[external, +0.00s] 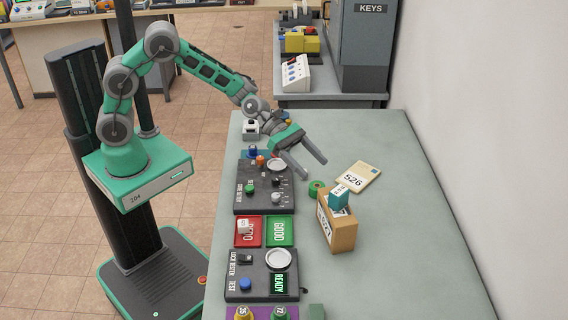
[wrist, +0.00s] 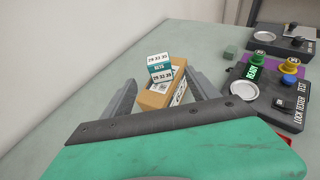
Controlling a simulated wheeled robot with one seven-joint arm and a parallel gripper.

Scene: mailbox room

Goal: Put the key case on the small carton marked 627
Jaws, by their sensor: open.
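The key case, a small teal and white box marked KEYS (external: 339,196), is on top of the small brown carton (external: 343,234), at its far end in the wrist view (wrist: 159,67). It looks slightly tilted; I cannot tell whether it rests flat. The carton stands upright on the grey table, its number label partly readable, and also shows in the wrist view (wrist: 154,99). My gripper (external: 313,167) is open and empty, above the table and up-left of the carton in the external view. In the wrist view its two fingers flank the carton and case in the picture, without visible contact.
A card marked 526 (external: 357,176) and a green ring (external: 317,188) lie near the carton. A black tester panel (external: 260,276), red and green trays (external: 280,232) and another black panel (external: 250,197) line the table's left side. The table's right side is clear, beside a wall.

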